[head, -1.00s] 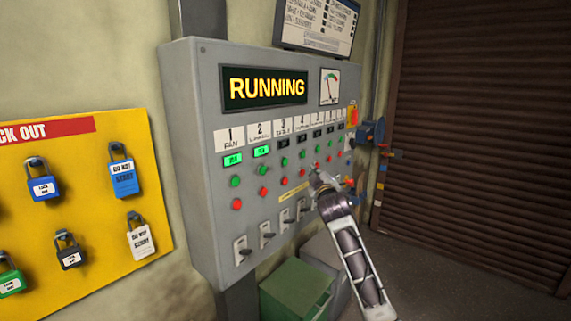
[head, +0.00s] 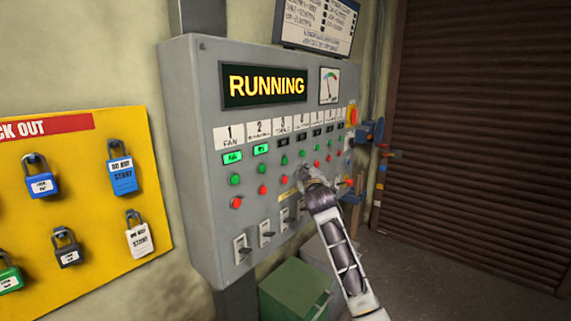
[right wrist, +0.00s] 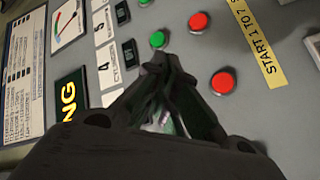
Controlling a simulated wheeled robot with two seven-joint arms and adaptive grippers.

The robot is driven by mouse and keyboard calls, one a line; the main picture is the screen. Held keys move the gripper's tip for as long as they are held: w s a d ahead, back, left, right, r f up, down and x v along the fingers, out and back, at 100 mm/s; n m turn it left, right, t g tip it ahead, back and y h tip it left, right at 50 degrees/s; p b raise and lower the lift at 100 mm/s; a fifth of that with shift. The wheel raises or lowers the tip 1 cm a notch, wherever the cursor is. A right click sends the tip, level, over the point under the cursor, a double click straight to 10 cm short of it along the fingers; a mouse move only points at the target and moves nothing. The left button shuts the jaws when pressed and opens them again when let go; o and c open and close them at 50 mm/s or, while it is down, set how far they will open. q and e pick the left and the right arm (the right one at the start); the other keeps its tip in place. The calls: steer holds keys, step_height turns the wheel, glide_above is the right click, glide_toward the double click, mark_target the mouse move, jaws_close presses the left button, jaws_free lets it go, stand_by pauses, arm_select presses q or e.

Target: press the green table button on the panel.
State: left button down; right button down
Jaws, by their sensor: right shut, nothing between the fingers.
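The grey control panel (head: 205,80) has numbered columns of green and red buttons. The green table button (head: 284,160), under label 3, shows in the head view above a red one. My right gripper (head: 302,172) is shut and empty, with its tips in front of the panel just right of and below that button. Contact cannot be told. In the right wrist view the shut fingers (right wrist: 168,58) point at the panel below a green button (right wrist: 158,40) that appears to be in column 4. The table button seems hidden behind the fingers there. My left gripper is out of view.
The display (head: 265,86) reads RUNNING. Lamps 1 and 2 are lit green; lamp 3 is dark. Neighbouring red buttons (right wrist: 224,82) lie close to the fingers. Switches (head: 241,250) line the panel's lower part. A green box (head: 293,288) stands below; a yellow lockout board (head: 85,205) hangs left.

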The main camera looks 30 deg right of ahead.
mark_target(285, 160)
steer(key=w, duration=0.1)
steer(key=w+a, duration=0.1)
steer(key=w, duration=0.1)
steer(key=w+a, duration=0.1)
steer(key=shift+w, duration=0.25)
stand_by(0.7)
steer(key=shift+w+a, duration=0.35)
steer(key=shift+w, duration=0.5)
stand_by(2.2)
steer(key=shift+s+d, duration=0.1)
steer(key=shift+s, duration=0.1)
stand_by(0.3)
steer(key=shift+s+d+p, duration=0.25)
steer(key=shift+s+p, duration=0.25)
steer(key=shift+s, duration=0.15)
